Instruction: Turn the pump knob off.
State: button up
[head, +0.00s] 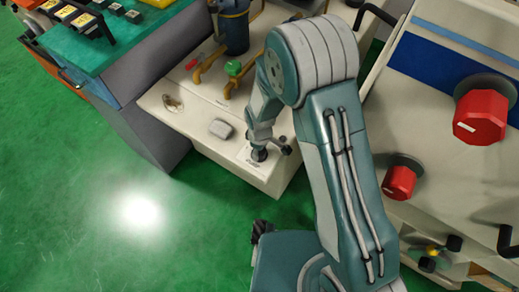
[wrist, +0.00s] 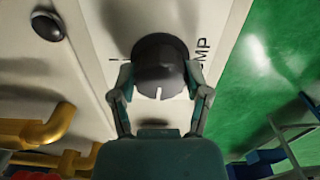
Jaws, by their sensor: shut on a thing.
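The pump knob (wrist: 160,55) is a round black knob on a pale panel (wrist: 90,70), in the middle of the wrist view. A white pointer mark on it faces toward my gripper's palm. Printed letters ending in "MP" show to its right, and a short dark mark shows to its left. My gripper (wrist: 160,78) is shut on the knob, with one finger on each side. In the head view my gripper (head: 262,148) reaches down to the front right part of the white cabinet top, and the knob (head: 259,155) is mostly hidden there.
Yellow pipes (head: 208,62) with a green valve handle (head: 233,68) and a blue canister (head: 235,30) stand behind. A machine with red knobs (head: 480,117) is at right. Green floor (head: 190,225) is open in front.

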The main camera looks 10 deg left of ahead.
jog(key=shift+n, duration=0.5)
jog(key=o, duration=1.1)
jog(key=shift+o, duration=0.2)
notch_tip(320, 180, up, 12)
jog(key=shift+f, duration=0.1)
dwell(0.3)
